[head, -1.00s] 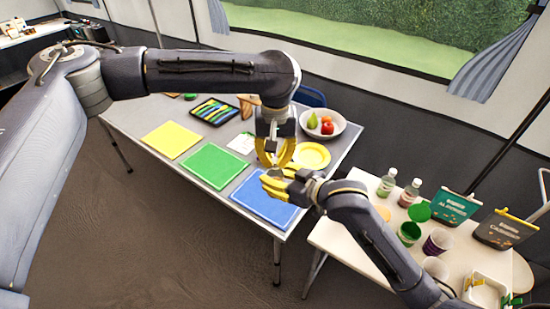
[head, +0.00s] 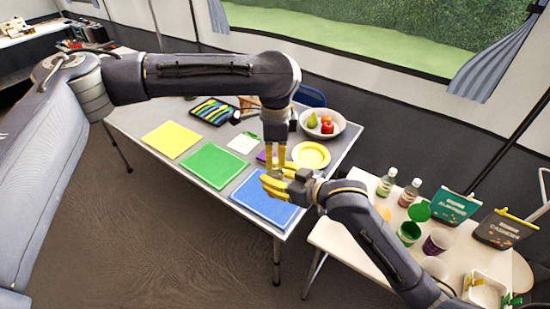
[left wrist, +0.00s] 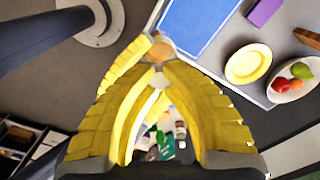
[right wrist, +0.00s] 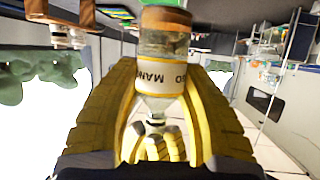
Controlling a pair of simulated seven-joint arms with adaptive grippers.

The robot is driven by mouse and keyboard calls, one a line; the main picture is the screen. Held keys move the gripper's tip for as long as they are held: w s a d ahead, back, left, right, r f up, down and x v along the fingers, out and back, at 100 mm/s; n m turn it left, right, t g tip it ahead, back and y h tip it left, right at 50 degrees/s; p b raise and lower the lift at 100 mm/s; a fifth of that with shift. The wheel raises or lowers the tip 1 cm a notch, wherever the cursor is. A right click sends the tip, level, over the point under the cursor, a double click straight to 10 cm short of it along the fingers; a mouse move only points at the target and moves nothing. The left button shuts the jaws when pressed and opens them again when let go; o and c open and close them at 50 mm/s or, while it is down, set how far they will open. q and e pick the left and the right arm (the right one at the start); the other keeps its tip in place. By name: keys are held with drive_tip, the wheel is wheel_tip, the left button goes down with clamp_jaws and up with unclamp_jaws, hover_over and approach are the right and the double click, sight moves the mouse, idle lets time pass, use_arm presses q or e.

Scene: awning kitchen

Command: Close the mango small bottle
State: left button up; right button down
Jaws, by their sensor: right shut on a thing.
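The small mango bottle (right wrist: 162,62) is clear, with a tan band and a label that reads MANGO. It appears upside down in the right wrist view, neck toward the picture's bottom. My right gripper (head: 272,183) is shut around its body, above the blue mat's far end. My left gripper (head: 275,170) points down from above, its yellow fingertips (right wrist: 155,148) close to the bottle's neck. In the left wrist view a round tan part (left wrist: 162,47) shows just beyond the left fingertips. Whether the left fingers hold a cap is hidden.
The table below carries a blue mat (head: 264,198), a green mat (head: 212,165), a yellow mat (head: 172,140), a yellow plate (head: 311,155) and a fruit bowl (head: 345,130). A side table at right holds several bottles, cups and bags, including a green cup (head: 409,233).

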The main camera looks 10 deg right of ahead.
use_arm(q)
drive_tip(key=shift+m, duration=0.6)
idle(0.7)
drive_tip(key=o, duration=0.6)
drive_tip(key=shift+o, duration=0.2)
drive_tip(key=shift+r, duration=2.25)
